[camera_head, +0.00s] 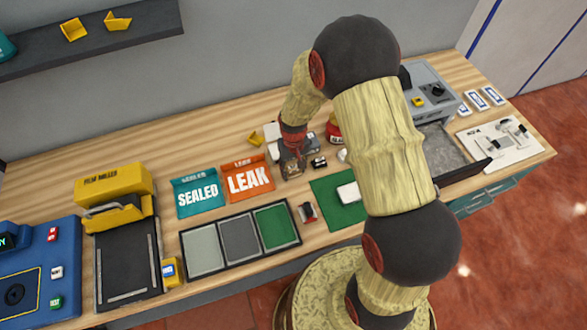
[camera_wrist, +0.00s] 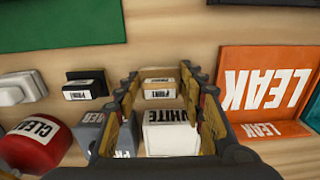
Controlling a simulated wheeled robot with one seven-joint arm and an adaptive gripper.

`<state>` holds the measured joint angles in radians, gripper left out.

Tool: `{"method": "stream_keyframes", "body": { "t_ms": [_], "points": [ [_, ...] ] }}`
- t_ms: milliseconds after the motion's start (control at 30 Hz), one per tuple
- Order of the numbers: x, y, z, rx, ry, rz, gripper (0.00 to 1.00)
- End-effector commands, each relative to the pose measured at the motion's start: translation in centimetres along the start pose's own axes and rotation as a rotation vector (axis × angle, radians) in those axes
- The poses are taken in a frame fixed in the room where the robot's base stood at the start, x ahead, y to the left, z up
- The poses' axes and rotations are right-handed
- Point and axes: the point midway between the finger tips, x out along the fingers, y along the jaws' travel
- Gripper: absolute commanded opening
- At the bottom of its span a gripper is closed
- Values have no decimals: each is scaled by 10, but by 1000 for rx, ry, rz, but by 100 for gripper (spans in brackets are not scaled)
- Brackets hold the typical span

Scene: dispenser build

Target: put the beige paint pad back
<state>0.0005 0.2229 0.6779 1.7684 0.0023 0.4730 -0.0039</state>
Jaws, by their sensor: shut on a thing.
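The beige paint pad (camera_wrist: 158,89), with a white label, lies between the two fingertips of my gripper (camera_wrist: 161,75) in the wrist view. The fingers close on it from both sides. A white box marked WHITE (camera_wrist: 170,135) stands nearer the wrist, between the finger bases in the picture. In the head view my gripper (camera_head: 292,170) points down low over the wooden table, left of a black pad (camera_head: 319,162). The beige pad is not clear there, and I cannot tell whether it touches the table.
Right of my gripper in the wrist view is the orange LEAK holder (camera_wrist: 265,85). To the left are a black-based pad (camera_wrist: 86,84), a white pad (camera_wrist: 20,88), a red CLEAR container (camera_wrist: 35,143) and a grey container (camera_wrist: 92,130). A green mat (camera_wrist: 60,22) lies upper left.

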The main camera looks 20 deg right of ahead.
Motion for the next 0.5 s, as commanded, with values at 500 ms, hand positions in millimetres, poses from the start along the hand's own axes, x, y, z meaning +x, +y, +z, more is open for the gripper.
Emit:
{"method": "stream_keyframes", "body": {
  "t_ms": [500],
  "points": [
    [4,0,0,0,0,0,53]
  ]
}}
